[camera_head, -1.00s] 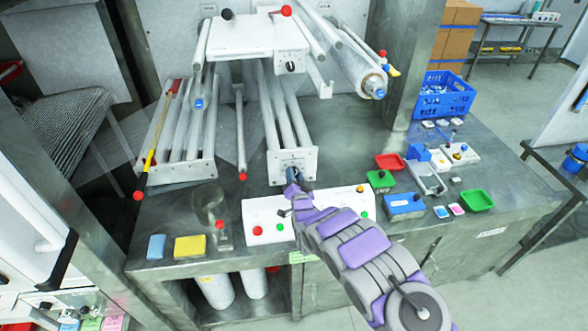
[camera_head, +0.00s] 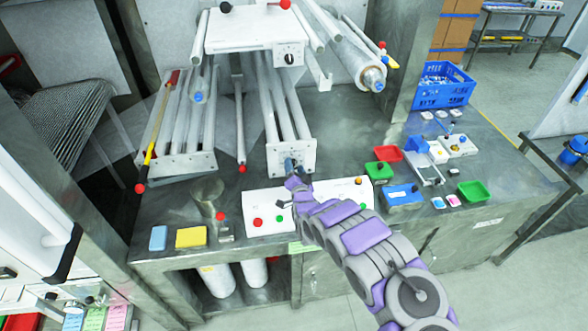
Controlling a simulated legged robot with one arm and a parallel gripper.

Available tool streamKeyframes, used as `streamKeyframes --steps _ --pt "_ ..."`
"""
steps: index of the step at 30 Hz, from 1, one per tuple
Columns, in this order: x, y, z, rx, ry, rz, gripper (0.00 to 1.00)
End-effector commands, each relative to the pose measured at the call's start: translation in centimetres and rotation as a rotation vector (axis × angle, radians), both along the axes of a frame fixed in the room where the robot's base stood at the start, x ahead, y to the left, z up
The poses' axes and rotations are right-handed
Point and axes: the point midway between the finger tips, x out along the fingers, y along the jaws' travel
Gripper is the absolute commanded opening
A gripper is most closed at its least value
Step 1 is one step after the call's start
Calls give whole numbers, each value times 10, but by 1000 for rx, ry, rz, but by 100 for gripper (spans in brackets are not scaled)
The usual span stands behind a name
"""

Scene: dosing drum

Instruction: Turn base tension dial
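The base plate (camera_head: 275,157) of the roller machine stands at the front middle of the bench, below the upper unit. The base tension dial appears to be on this plate, mostly hidden behind my gripper. My gripper (camera_head: 291,168) is right at the plate's front face, with its fingertips small and dark against it. I cannot tell whether the fingers touch the dial or are closed on it. Another dark dial (camera_head: 290,59) shows on the upper unit (camera_head: 240,32), apart from my gripper.
A white control panel (camera_head: 262,198) with red and green buttons lies under my arm. Red (camera_head: 388,153) and green (camera_head: 475,191) trays, a blue box (camera_head: 403,197) and a blue crate (camera_head: 443,85) stand to the right. Yellow (camera_head: 191,237) and blue (camera_head: 158,238) blocks lie at the front left.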

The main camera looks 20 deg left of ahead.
Motion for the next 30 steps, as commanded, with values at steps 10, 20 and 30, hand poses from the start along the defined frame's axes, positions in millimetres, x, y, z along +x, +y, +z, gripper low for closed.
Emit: streamKeyframes --steps 10,20,30 --pt "-3 1 0 -2 1 3 63" --pt "-31 -16 0 -6 1 3 63" --pt "-71 -40 0 -7 0 4 63"
